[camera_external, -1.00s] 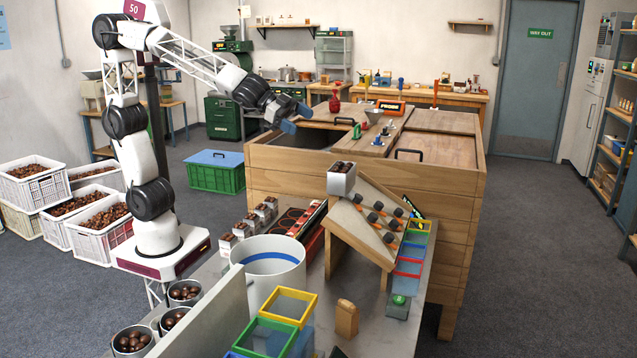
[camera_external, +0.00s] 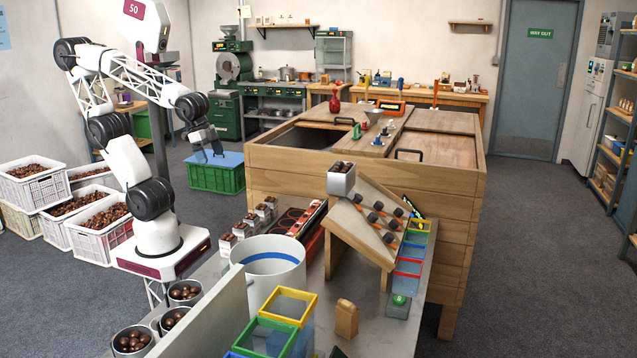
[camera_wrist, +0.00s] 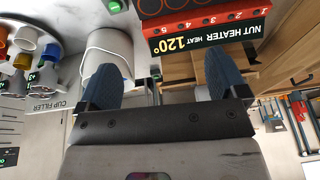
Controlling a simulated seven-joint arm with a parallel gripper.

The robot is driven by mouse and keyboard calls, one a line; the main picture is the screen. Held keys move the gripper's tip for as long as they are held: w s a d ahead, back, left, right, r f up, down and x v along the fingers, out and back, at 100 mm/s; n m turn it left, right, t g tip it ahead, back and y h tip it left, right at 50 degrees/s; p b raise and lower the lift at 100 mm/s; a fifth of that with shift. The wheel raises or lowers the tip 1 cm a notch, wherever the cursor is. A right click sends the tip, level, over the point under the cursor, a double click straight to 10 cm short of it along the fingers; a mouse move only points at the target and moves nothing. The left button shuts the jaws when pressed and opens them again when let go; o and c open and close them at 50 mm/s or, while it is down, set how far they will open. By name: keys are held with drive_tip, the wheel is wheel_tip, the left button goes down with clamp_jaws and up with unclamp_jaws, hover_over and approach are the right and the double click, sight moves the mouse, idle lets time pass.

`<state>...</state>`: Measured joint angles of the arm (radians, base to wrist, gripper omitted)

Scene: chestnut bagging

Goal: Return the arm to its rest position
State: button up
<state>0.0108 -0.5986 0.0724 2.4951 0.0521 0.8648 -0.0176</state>
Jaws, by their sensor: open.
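My gripper (camera_external: 210,152) hangs at the end of my folded white arm, left of the wooden cabinet and in front of the green crate in the external view. It is high and clear of the bench. In the wrist view my gripper (camera_wrist: 158,80) has its two blue-grey fingers spread wide, with nothing between them. The white bucket (camera_wrist: 110,55) and the nut heater (camera_wrist: 215,25) show beyond the fingers there.
The wooden cabinet (camera_external: 340,170) stands right of my gripper. The green crate (camera_external: 217,177) with a blue lid is on the floor behind it. The bench holds a white bucket (camera_external: 275,282), small filled cups and a sloped wooden rack (camera_external: 350,213). Crates of chestnuts stand at left.

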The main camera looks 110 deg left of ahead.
drive_tip(key=shift+s+d+f+g+h, duration=0.15)
drive_tip(key=shift+s+f, duration=0.1)
drive_tip(key=shift+s, duration=0.35)
drive_tip(key=shift+s+d+f+g+h, duration=0.1)
drive_tip(key=shift+s+f+g, duration=0.15)
drive_tip(key=shift+s, duration=0.3)
drive_tip(key=shift+s+d+f+g+h, duration=0.1)
drive_tip(key=shift+s+f, duration=0.15)
drive_tip(key=shift+s, duration=0.35)
